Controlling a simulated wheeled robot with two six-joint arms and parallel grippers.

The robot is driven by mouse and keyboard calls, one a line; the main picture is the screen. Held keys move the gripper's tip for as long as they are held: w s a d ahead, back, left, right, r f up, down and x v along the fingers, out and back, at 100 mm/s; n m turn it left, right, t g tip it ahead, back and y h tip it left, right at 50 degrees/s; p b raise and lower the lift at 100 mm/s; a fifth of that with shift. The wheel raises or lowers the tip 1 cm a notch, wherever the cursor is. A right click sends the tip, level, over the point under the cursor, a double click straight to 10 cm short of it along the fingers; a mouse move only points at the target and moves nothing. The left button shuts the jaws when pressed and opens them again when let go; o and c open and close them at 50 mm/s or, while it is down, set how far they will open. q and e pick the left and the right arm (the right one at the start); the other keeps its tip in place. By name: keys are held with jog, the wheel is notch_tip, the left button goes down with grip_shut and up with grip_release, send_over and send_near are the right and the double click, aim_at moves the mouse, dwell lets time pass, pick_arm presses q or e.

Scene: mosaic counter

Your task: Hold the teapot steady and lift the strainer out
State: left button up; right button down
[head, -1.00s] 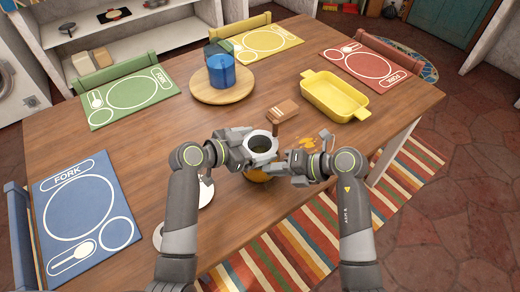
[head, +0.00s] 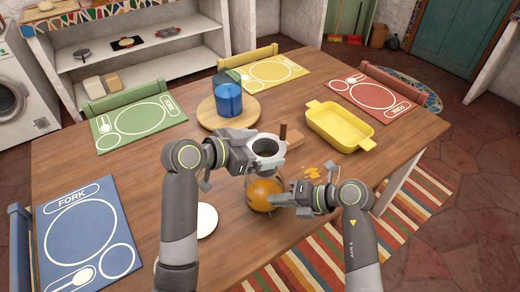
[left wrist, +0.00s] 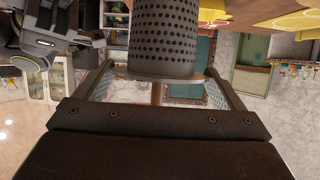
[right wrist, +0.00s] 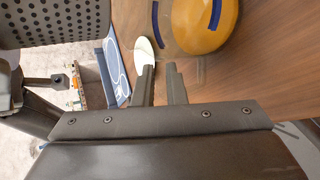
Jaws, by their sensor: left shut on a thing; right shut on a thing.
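The strainer (head: 266,147) is a grey metal perforated cylinder with a wide rim. My left gripper (head: 247,152) is shut on it and holds it above the teapot. In the left wrist view the strainer (left wrist: 163,35) is between the fingers, its perforated wall showing. It also shows at the upper left of the right wrist view (right wrist: 55,22). The teapot (head: 263,193) looks like clear glass with orange contents and sits on the table; its orange body (right wrist: 205,25) shows in the right wrist view. My right gripper (head: 297,199) is shut at the teapot's right side; the gripped part is hard to see.
A wooden board (head: 240,118) with a blue cup (head: 228,100) stands behind. A yellow tray (head: 340,127) is at the right rear. A white disc (head: 206,220) is at front left. Placemats line the edges.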

pick_arm(q)
jog(key=shift+w+f, duration=0.1)
jog(key=shift+w, duration=0.05)
pick_arm(e)
jog(key=c, duration=1.4)
grip_release()
jog(key=shift+w+f, duration=0.1)
jog(key=shift+f, duration=0.1)
jog(key=shift+r, duration=0.1)
jog(key=v, duration=1.2)
